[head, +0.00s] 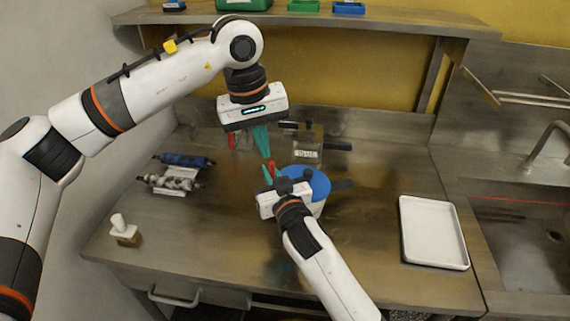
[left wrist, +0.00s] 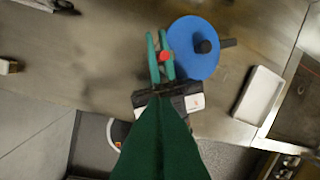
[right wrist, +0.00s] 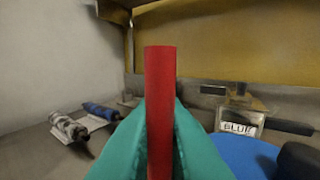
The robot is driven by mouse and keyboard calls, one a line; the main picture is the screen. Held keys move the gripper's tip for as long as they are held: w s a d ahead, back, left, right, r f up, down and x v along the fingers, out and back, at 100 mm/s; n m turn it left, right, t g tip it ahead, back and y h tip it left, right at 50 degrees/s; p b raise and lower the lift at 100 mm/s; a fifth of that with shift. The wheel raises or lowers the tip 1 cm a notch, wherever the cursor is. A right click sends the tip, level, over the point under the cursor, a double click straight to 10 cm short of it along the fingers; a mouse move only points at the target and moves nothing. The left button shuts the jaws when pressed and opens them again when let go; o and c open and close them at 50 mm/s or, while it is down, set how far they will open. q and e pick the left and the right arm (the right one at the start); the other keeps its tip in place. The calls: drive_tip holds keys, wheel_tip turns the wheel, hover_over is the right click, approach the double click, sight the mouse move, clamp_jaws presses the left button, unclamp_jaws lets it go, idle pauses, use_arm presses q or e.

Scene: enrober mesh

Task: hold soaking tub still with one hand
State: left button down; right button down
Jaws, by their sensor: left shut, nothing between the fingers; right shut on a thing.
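A round tub with a blue top (head: 312,181) and a pale side (head: 318,209) stands mid-counter; I take it for the soaking tub. It has a black knob and a dark side handle, and also shows in the left wrist view (left wrist: 190,62). My right gripper (head: 269,172) is at its left side, partly hiding it, shut on an upright red rod (right wrist: 159,110). I cannot tell whether the rod joins the tub. My left gripper (head: 266,155) is shut and empty, pointing down above and behind the right one. Its green fingers fill the lower left wrist view (left wrist: 160,140).
A box labelled BLUE (head: 306,154) stands behind the tub. A blue roller (head: 184,160) and a patterned roller (head: 172,182) lie left. A small white-handled block (head: 123,232) is front left. A white tray (head: 434,233) lies right, beside the sink (head: 525,225).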

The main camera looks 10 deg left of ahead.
use_arm(q)
drive_tip(key=d+m+t+y, duration=0.35)
drive_tip(key=d+y, duration=0.35)
drive_tip(key=d, duration=0.5)
drive_tip(key=shift+n, duration=0.35)
drive_tip(key=x, duration=1)
drive_tip(key=shift+a, duration=0.15)
drive_tip(key=a, duration=0.2)
drive_tip(key=shift+w+a+r, duration=0.1)
drive_tip(key=shift+a, duration=0.85)
drive_tip(key=shift+t, duration=0.25)
drive_tip(key=shift+a+t+h, duration=0.3)
drive_tip(key=shift+a, duration=0.05)
drive_tip(key=shift+s+a+n, duration=0.1)
drive_tip(key=shift+s+n, duration=0.15)
drive_tip(key=shift+n, duration=0.05)
